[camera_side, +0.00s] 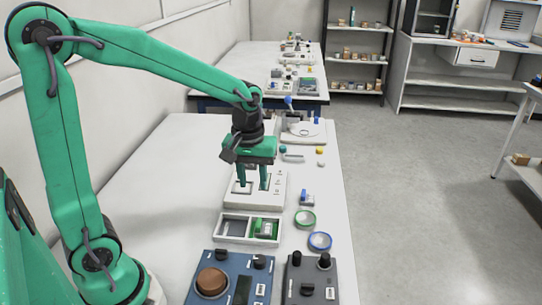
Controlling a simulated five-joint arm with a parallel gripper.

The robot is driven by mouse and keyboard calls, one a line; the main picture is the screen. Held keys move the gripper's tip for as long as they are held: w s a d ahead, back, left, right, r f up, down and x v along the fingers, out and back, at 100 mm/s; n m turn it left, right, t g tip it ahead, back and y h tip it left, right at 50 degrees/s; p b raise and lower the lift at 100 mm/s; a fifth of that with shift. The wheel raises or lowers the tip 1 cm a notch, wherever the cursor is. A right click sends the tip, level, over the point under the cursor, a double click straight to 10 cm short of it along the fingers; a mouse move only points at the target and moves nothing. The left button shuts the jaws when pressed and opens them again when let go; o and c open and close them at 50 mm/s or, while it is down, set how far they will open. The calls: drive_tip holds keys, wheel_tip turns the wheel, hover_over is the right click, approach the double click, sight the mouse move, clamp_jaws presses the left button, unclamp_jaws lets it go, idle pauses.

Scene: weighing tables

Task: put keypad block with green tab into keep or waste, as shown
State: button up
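My gripper (253,186) is over a white panel (262,203), pointing down. Its two green fingers are apart, and I see nothing held between them. A two-compartment white tray (221,240) lies nearer the camera than the panel. Its left compartment is dark grey and looks empty. Its right compartment is green, and a small block with pale and green parts (265,229) seems to lie in it; I cannot tell whether it is the keypad block. A small block with a blue tab (307,198) stands right of the panel.
A green ring (305,219) and a blue ring (320,241) lie right of the tray. A blue box with a brown knob (212,283) and a grey box (309,280) stand in front. A white scale (303,131) stands behind. The table's left side is clear.

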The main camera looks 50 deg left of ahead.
drive_tip(key=s+r+m+t, duration=0.5)
drive_tip(key=s+r+m, duration=0.3)
drive_tip(key=s, duration=0.4)
drive_tip(key=shift+s+d, duration=0.3)
drive_tip(key=shift+s, duration=0.05)
